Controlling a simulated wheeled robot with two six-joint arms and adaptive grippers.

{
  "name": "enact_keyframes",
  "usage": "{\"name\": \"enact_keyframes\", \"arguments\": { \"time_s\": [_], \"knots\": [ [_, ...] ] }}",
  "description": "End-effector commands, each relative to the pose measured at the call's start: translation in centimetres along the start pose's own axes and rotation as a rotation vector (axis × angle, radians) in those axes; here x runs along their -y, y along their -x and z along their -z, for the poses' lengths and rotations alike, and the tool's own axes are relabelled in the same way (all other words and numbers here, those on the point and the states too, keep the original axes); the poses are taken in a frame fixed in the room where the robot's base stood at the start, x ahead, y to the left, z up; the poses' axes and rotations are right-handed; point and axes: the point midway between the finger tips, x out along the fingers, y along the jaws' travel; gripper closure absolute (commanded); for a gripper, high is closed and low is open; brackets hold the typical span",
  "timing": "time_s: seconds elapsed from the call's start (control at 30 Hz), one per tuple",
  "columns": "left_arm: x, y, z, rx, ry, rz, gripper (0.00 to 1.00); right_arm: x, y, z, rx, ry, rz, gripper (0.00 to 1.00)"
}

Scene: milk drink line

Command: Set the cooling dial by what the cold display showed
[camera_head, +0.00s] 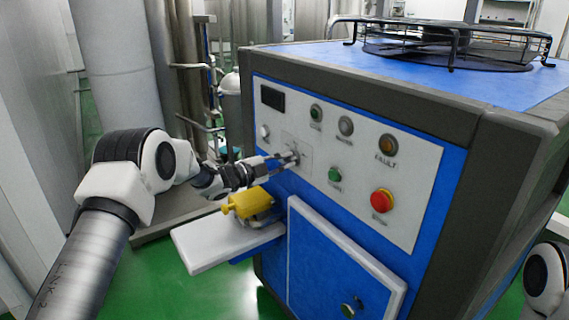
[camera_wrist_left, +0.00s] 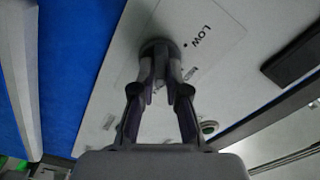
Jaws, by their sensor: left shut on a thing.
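Other dial marks are partly hidden by the fingers. The cold display (camera_head: 273,98) is a dark rectangle at the panel's upper left; no reading can be made out. My right gripper is not in view.
The panel has lit-style buttons, including an amber FAULT lamp (camera_head: 388,145) and a red stop knob (camera_head: 381,200). A yellow object (camera_head: 248,203) sits on a white shelf (camera_head: 215,245) just below my left gripper. A fan grille (camera_head: 450,45) tops the cabinet.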

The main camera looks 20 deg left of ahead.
Motion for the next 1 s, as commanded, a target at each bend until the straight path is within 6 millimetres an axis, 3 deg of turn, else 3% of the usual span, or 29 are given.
{"name": "enact_keyframes", "arguments": {
  "time_s": [0.33,0.37,0.4,0.43,0.77,0.87,1.0],
  "knots": [
    [-0.2,0.0,-0.1,0.001,-0.004,-0.003,1.00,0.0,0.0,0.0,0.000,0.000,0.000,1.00],
    [-0.2,0.0,-0.1,0.001,-0.004,-0.003,0.79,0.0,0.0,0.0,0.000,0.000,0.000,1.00],
    [-0.2,0.0,-0.1,0.001,-0.004,-0.003,0.65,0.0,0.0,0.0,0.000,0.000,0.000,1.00],
    [-0.2,0.0,-0.1,0.001,-0.004,-0.003,0.61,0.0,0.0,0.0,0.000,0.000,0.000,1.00],
    [0.0,0.3,-0.1,0.001,-0.003,-0.001,0.61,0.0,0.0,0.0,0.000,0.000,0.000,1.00],
    [0.1,1.6,-0.1,0.002,0.000,0.001,0.61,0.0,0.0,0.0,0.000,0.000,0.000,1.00],
    [0.1,4.8,-0.1,0.003,0.002,0.002,0.61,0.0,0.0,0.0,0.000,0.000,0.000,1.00]
  ]
}}
